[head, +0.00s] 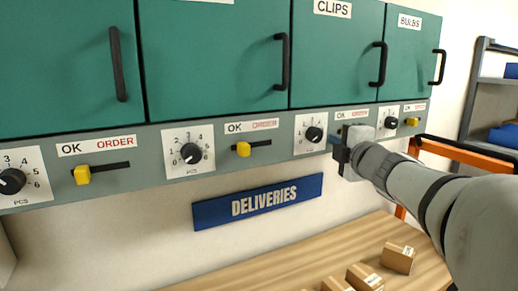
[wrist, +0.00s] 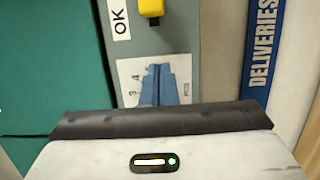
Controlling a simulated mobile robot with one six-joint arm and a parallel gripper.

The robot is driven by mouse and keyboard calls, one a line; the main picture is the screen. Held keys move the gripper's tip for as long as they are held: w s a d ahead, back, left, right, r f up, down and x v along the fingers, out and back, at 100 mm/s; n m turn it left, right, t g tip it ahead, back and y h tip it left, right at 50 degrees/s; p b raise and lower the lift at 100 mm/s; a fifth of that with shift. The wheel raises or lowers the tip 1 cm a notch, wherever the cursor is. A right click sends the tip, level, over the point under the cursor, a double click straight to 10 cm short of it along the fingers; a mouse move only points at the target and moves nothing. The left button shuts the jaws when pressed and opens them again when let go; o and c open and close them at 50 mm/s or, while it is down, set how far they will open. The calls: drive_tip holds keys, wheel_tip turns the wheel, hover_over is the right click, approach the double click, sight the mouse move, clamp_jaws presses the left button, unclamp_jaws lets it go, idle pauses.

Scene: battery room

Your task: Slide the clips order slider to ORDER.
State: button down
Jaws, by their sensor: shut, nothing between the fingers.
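The CLIPS cabinet (head: 334,50) is teal, with its control strip below. Its dial (head: 314,134) is on the strip, left of my gripper. Its OK/ORDER label (head: 352,114) shows just above my gripper (head: 336,143). My gripper hides the slider's place in the head view. The wrist view, turned sideways, shows a yellow slider knob (wrist: 150,7) beside the OK end of a label (wrist: 118,20). My gripper's blue fingers (wrist: 158,85) are shut and empty. They overlap a white dial plate (wrist: 130,70) in that view. Contact with the strip cannot be told.
Other yellow sliders sit at left (head: 83,175), middle (head: 243,149) and right (head: 411,122) along the control strip (head: 120,135). Cabinet handles (head: 379,65) stick out above. A blue DELIVERIES sign (head: 258,201) hangs below. Boxes (head: 398,257) stand on the wooden table (head: 285,257).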

drive_tip(key=w+d, duration=0.1)
drive_tip(key=w+d+p, duration=0.1)
drive_tip(key=d, duration=0.1)
drive_tip(key=shift+w+d, duration=0.25)
drive_tip(key=shift+w, duration=0.15)
